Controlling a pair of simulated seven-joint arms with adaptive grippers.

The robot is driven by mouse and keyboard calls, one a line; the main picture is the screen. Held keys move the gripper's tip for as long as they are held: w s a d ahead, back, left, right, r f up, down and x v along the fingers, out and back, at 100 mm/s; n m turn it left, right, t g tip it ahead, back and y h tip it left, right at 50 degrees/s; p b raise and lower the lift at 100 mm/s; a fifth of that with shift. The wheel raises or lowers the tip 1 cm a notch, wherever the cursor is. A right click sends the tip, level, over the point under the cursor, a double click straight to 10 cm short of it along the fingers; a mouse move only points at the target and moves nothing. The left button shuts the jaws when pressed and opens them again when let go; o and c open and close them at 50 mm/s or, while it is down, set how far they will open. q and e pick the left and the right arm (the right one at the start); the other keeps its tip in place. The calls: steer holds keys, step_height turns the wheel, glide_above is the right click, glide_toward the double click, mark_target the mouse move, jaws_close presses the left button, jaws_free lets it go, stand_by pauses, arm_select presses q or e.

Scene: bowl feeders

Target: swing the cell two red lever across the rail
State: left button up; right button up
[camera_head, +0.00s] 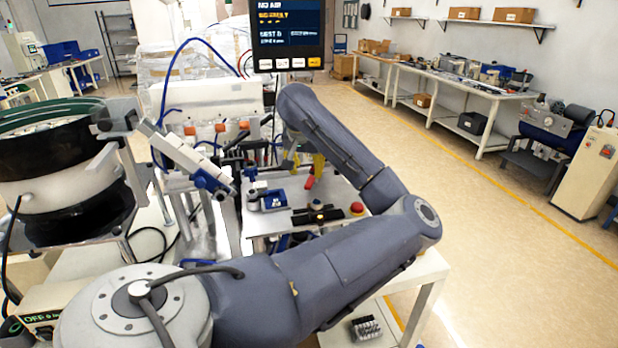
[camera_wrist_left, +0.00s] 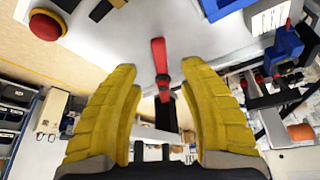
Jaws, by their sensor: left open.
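A red lever (camera_wrist_left: 159,56) stands between my left gripper's fingertips in the left wrist view, with clear space on both sides of it. Its lower end meets a small red clamp (camera_wrist_left: 163,80) on a black bar (camera_wrist_left: 166,112). In the head view the red lever (camera_head: 309,182) shows as a small red piece just below the yellow fingers. My left gripper (camera_head: 317,166) is open, fingers pointing down over the white plate, and it also shows in the left wrist view (camera_wrist_left: 160,72). My right gripper is out of view.
A red mushroom button (camera_head: 357,209) sits right of the lever, and a blue fixture (camera_head: 267,199) stands left of it. A bowl feeder (camera_head: 50,150) fills the left side. A display screen (camera_head: 287,35) hangs behind. My arm hides part of the plate.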

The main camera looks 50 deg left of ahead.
mark_target(309, 182)
arm_select(q)
steer(key=shift+x, duration=3.15)
steer(key=shift+o, duration=0.2)
jaws_close()
